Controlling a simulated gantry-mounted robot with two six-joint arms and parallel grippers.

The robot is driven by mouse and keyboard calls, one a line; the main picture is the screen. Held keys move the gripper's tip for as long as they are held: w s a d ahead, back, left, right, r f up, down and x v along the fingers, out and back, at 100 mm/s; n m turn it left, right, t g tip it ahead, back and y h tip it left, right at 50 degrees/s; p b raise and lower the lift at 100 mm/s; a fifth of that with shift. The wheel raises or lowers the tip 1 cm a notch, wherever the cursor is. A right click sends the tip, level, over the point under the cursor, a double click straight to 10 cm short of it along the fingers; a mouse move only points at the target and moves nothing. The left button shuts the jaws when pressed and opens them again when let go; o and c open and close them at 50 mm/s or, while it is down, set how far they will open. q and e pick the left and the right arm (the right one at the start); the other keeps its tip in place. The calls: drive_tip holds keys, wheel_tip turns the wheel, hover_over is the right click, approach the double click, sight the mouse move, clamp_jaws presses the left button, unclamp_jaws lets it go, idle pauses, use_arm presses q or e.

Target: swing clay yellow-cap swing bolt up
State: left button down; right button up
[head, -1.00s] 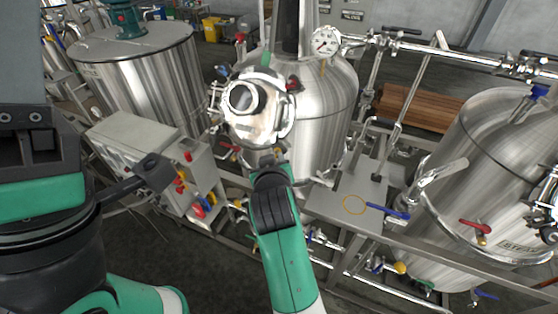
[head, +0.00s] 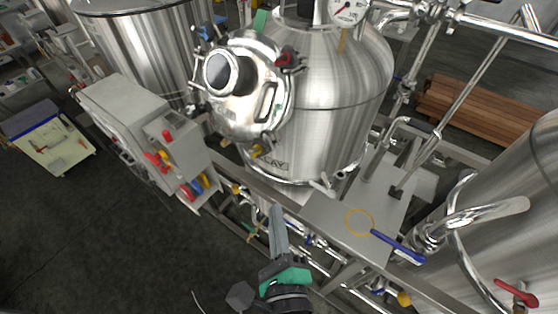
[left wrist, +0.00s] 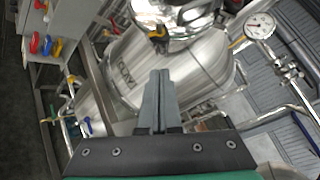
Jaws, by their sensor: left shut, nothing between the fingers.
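The clay tank (head: 325,130) is a steel vessel with a label reading partly "LAY" in the head view; it also shows in the left wrist view (left wrist: 133,62). Its round manway door (head: 245,95) faces the left front. The yellow-cap swing bolt (head: 258,150) hangs at the door's lower edge, close above the label. In the left wrist view the bolt (left wrist: 158,38) shows its yellow and dark end just beyond my fingertips. My left gripper (head: 275,210) is shut and empty, below and apart from the bolt, fingers pointing up towards it. My right gripper is not in view.
Red (head: 285,58) and green (head: 261,20) caps sit around the door. A control box (head: 130,110) with coloured knobs stands to the left. Pipes run below and right. Floor at lower left is clear.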

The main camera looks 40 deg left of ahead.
use_arm(q)
drive_tip(key=p, duration=0.3)
approach(254, 153)
drive_tip(key=w+f, duration=0.2)
drive_tip(key=w, duration=0.2)
drive_tip(key=a, duration=0.1)
drive_tip(key=a+p, duration=0.1)
drive_tip(key=a, duration=0.1)
drive_tip(key=shift+w+a+r+p, duration=0.3)
drive_tip(key=shift+w+r+p, duration=0.05)
drive_tip(key=shift+p, duration=0.05)
drive_tip(key=shift+a, duration=0.45)
drive_tip(key=shift+a+r, duration=0.1)
drive_tip(key=shift+w+a+r, duration=0.1)
drive_tip(key=shift+a+r, duration=0.1)
drive_tip(key=shift+a, duration=0.15)
drive_tip(key=shift+a+r, duration=0.1)
